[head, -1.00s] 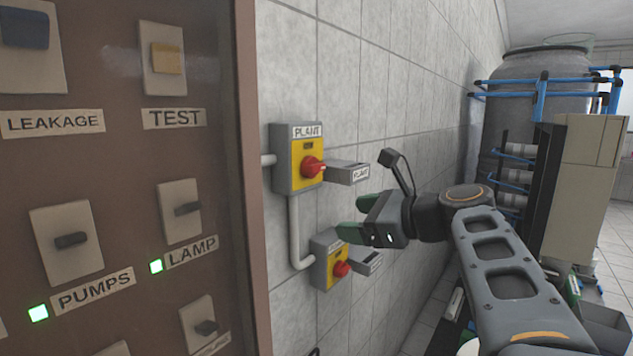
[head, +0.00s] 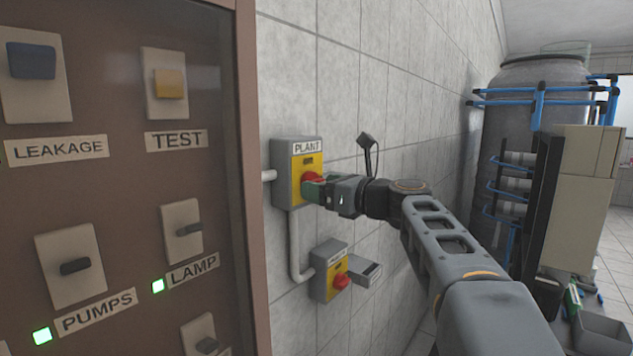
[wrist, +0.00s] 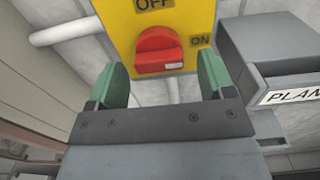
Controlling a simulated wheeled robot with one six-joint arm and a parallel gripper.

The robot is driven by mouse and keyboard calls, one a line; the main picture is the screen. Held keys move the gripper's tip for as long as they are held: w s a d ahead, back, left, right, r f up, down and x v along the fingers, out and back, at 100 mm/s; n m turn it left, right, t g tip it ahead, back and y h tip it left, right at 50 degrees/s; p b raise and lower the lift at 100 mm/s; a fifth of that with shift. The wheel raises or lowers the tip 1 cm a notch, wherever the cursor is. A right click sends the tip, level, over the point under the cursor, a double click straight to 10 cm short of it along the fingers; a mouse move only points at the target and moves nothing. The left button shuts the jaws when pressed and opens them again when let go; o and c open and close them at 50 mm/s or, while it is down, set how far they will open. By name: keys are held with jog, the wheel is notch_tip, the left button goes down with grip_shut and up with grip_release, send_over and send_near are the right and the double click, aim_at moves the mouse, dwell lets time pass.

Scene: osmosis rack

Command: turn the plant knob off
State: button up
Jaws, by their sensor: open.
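The plant knob (head: 311,180) is a red rotary knob on a yellow plate in a grey box (head: 283,177) labelled PLANT on the tiled wall. In the wrist view the red knob (wrist: 158,50) has its handle lying roughly sideways, with ON to its right and OFF above it. My gripper (wrist: 168,82) is open, its green fingers spread to the left and right of the knob's lower part, with no clear contact visible. In the head view my gripper (head: 316,190) is at the knob and partly covers it.
A second grey box (head: 330,270) with a red knob is mounted below. A grey labelled block (wrist: 275,60) juts out just right of the plant plate. The brown panel (head: 120,250) with switches stands at the left. Pipes and a tank (head: 530,75) are at the right.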

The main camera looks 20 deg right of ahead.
jog(key=shift+x, duration=0.9)
jog(key=c, duration=0.9)
